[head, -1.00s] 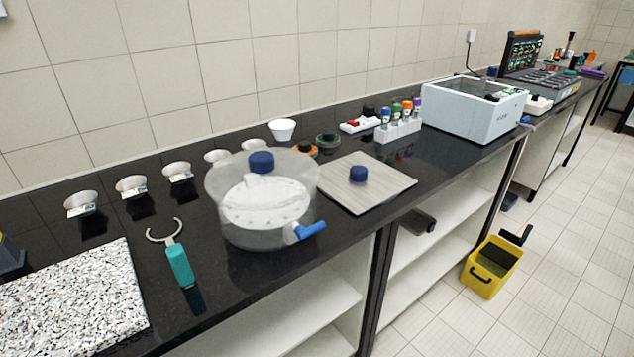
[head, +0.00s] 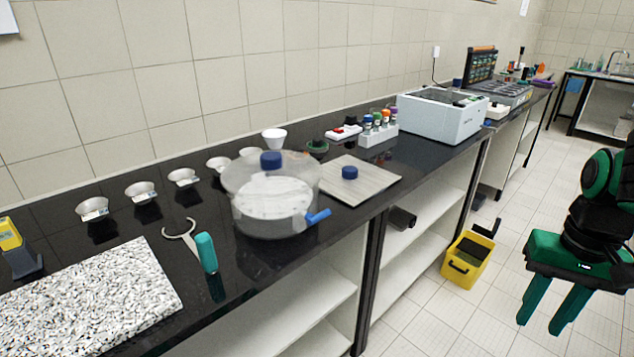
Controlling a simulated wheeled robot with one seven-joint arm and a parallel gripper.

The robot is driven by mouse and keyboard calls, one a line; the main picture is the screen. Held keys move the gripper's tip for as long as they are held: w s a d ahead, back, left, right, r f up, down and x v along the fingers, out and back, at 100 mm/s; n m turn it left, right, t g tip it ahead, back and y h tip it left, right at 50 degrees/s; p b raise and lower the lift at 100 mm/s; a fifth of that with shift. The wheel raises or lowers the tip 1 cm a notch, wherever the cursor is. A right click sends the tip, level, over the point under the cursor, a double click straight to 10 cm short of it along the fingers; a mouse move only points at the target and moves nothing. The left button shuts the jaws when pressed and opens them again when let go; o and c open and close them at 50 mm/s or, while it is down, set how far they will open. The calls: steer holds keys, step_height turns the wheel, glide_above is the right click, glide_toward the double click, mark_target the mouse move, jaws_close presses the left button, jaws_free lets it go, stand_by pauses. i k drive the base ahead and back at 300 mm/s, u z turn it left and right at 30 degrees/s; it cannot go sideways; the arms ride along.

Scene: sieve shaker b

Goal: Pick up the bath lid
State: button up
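A flat, square, pale grey lid with a dark blue knob (head: 375,184) lies on the black bench, just right of the clear round vessel. It looks like the bath lid. A white box-shaped bath (head: 440,122) stands further along the bench to the right; its top is seen at a low angle. My gripper (head: 539,326), green with a black wrist, is at the right edge of the head view, over the floor in front of the bench. Its two fingers point down and are apart, with nothing between them. It is far from the lid.
The clear vessel (head: 275,208) with a blue knob and blue tap stands left of the lid. A tube rack (head: 378,137) and red-and-white device are behind it. A teal-handled tool (head: 206,252) and speckled slab (head: 90,300) lie left. A yellow bucket (head: 467,262) stands on the floor.

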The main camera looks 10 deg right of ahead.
mark_target(351, 180)
steer(key=u, duration=0.1)
steer(key=i, duration=1)
steer(key=z, duration=0.05)
